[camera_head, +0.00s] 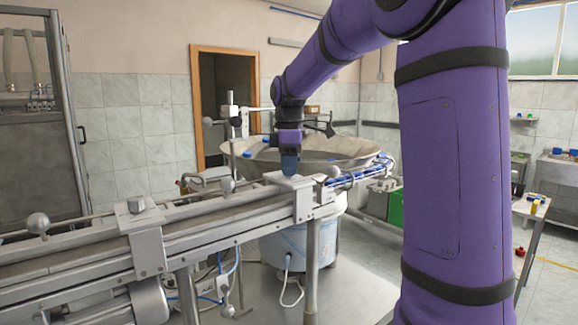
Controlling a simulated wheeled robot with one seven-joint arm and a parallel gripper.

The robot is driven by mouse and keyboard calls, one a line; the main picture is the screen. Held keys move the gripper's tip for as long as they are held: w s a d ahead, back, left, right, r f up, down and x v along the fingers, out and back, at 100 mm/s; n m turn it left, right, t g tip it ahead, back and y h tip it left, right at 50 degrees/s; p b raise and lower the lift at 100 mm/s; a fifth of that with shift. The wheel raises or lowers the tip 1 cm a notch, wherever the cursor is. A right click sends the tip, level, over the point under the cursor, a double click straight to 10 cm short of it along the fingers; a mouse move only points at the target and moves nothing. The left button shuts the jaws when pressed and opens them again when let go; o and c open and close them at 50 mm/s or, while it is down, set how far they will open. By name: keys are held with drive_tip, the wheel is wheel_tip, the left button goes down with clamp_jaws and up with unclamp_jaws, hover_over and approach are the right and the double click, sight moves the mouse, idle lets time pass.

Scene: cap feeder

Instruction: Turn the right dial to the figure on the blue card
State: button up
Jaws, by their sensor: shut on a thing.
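My gripper (289,170) points straight down over the right metal block (303,203) on the conveyor rail. Its dark blue fingers are shut on the right dial, which they hide on top of that block. The dial's pointer and markings cannot be seen. A similar left dial, a grey knob (135,204), sits on another metal block (148,250) nearer to me. No blue card with a figure can be made out in this view.
The conveyor rail (75,265) runs from lower left to the middle. Behind my gripper stands a large metal feeder bowl (345,150) with blue caps. Ball-ended knobs (38,222) stick up along the rail. A side table (530,208) stands at right.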

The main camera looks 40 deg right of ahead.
drive_tip(key=m, duration=0.5)
drive_tip(key=shift+m, duration=0.3)
drive_tip(key=m, duration=0.5)
drive_tip(key=shift+m, duration=0.3)
drive_tip(key=m, duration=1.1)
drive_tip(key=shift+m, duration=0.4)
drive_tip(key=o, duration=0.9)
